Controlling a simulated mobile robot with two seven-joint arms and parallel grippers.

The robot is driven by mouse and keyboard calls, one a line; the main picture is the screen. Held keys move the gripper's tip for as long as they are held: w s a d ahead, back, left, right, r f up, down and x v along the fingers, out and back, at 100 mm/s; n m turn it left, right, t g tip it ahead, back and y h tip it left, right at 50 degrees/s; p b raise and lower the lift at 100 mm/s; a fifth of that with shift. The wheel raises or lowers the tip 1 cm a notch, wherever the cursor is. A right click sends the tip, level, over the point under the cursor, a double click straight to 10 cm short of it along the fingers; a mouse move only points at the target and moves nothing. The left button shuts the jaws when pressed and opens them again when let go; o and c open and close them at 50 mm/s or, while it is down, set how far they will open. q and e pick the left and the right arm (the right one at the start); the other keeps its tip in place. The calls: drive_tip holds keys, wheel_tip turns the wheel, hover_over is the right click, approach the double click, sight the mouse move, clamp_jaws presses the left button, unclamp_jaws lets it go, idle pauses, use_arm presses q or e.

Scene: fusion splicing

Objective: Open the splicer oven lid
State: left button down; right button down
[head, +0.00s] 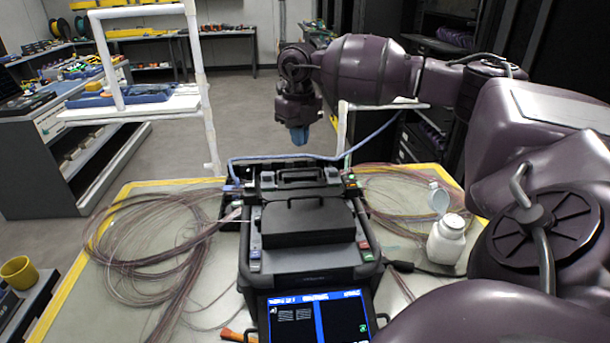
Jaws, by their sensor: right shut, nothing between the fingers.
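The splicer (312,273) stands on the yellow-edged table with its lit screen (318,315) facing me. A dark cover (307,221) with a handle lies shut across its middle. Behind it, at the back of the splicer, is a smaller dark lid (295,180) with its own handle; it looks closed and I take it for the oven lid. My right gripper (299,138) hangs pointing down above and behind the back lid, apart from it. Its blue fingers are together and hold nothing. My left gripper is not in view.
Coiled thin fibres (150,245) spread over the table on the left, with more at the right. A white bottle (447,240) with its cap open stands right of the splicer. A blue cable arches behind the splicer. A white frame (205,100) rises behind the table.

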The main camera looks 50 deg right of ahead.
drive_tip(key=shift+w+d+r+p, duration=0.1)
drive_tip(key=shift+w+d+r, duration=0.15)
drive_tip(key=shift+r, duration=0.65)
drive_tip(key=shift+w+d+r+p, duration=0.1)
drive_tip(key=shift+w+d+r, duration=0.15)
drive_tip(key=shift+r, duration=0.6)
drive_tip(key=shift+w+d+r+p, duration=0.15)
drive_tip(key=shift+w+r, duration=0.1)
drive_tip(key=shift+r, duration=0.65)
